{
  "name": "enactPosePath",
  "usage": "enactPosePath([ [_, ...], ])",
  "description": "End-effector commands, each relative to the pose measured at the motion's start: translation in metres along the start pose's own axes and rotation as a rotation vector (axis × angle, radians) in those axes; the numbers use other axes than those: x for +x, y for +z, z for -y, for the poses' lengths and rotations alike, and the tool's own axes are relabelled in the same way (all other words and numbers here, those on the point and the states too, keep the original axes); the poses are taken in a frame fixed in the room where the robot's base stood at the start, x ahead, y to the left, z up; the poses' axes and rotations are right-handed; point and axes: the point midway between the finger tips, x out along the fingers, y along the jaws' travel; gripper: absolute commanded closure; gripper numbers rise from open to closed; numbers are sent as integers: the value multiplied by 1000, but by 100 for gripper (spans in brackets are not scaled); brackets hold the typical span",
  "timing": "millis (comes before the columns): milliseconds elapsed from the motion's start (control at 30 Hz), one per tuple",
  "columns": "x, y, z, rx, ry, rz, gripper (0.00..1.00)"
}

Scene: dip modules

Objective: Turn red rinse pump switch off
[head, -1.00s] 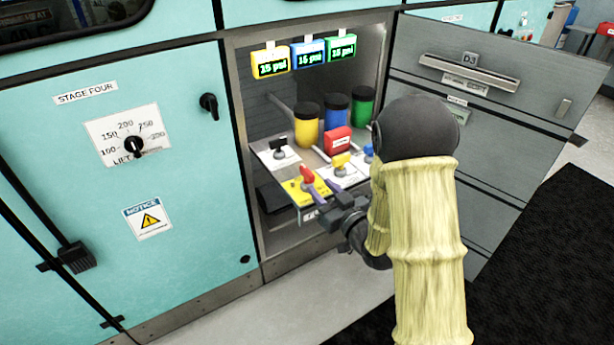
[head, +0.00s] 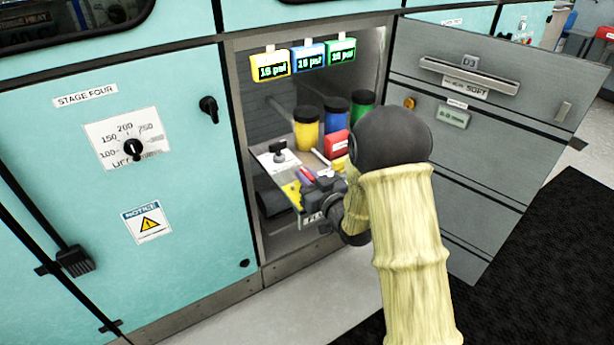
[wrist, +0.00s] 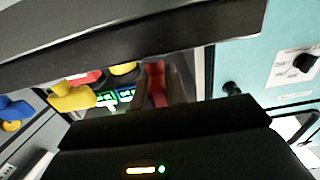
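The red switch (head: 308,174) stands on the small pull-out shelf in the open cabinet bay, mostly hidden behind my gripper in the head view. My gripper (head: 312,182) is at the switch, reaching in from the right. In the wrist view, the red switch (wrist: 157,84) shows between the two spread fingers of my gripper (wrist: 160,82). The fingers flank it; I cannot tell whether they touch it. The switch's angle is hard to read.
A black switch (head: 278,152) on a white plate is left of the red one. The open drawer-fronted door (head: 480,150) bounds the right side.

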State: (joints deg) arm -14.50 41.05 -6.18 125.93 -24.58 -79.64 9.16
Motion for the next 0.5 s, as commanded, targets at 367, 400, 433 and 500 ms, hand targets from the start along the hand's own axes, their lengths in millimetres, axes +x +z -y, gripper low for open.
enactPosePath([
  [367, 0, 0, 0, -1, 19, -1, 100],
  [400, 0, 0, 0, -1, 28, -1, 100],
  [433, 0, 0, 1, -1, 35, -1, 100],
  [500, 0, 1, 1, 0, 56, 0, 100],
])
